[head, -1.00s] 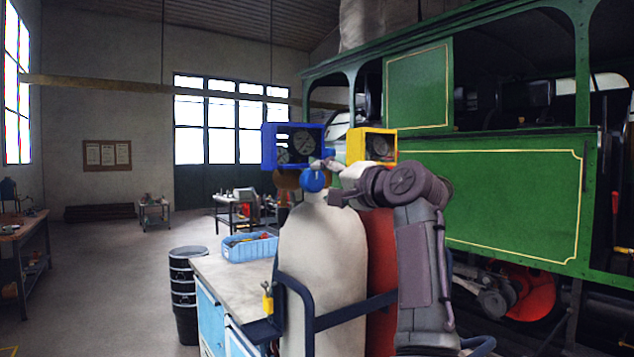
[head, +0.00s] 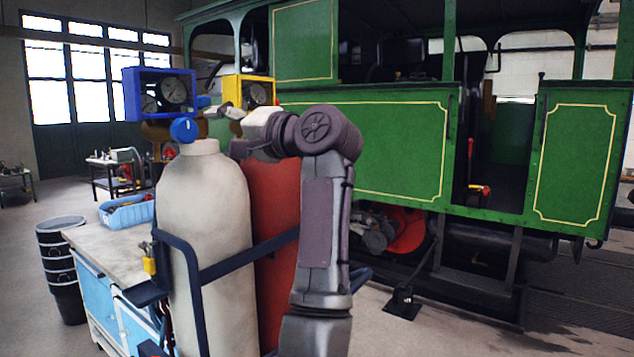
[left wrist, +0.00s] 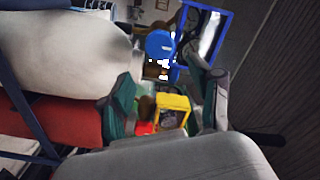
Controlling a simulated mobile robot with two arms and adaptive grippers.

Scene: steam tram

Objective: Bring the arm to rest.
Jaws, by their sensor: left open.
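My left gripper (head: 224,113) is in the head view behind the neck of the grey gas cylinder (head: 205,240), close to the yellow-framed gauge (head: 247,92). My own dark arm bends down to the right of it. In the left wrist view the fingers of the gripper (left wrist: 165,85) stand apart, with green inner faces, and nothing is seen held. Between and beyond them are the yellow-framed gauge (left wrist: 172,112) and the blue knob (left wrist: 160,44). Whether a finger touches anything is unclear. My right gripper is in neither view.
A red cylinder (head: 278,220) stands beside the grey one, held by a dark blue frame (head: 215,271). A blue-framed gauge (head: 160,93) sits above. A workbench (head: 105,240) with a blue bin (head: 127,211) is at left. The green tram (head: 385,150) stands behind; open floor (head: 390,335) shows in front.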

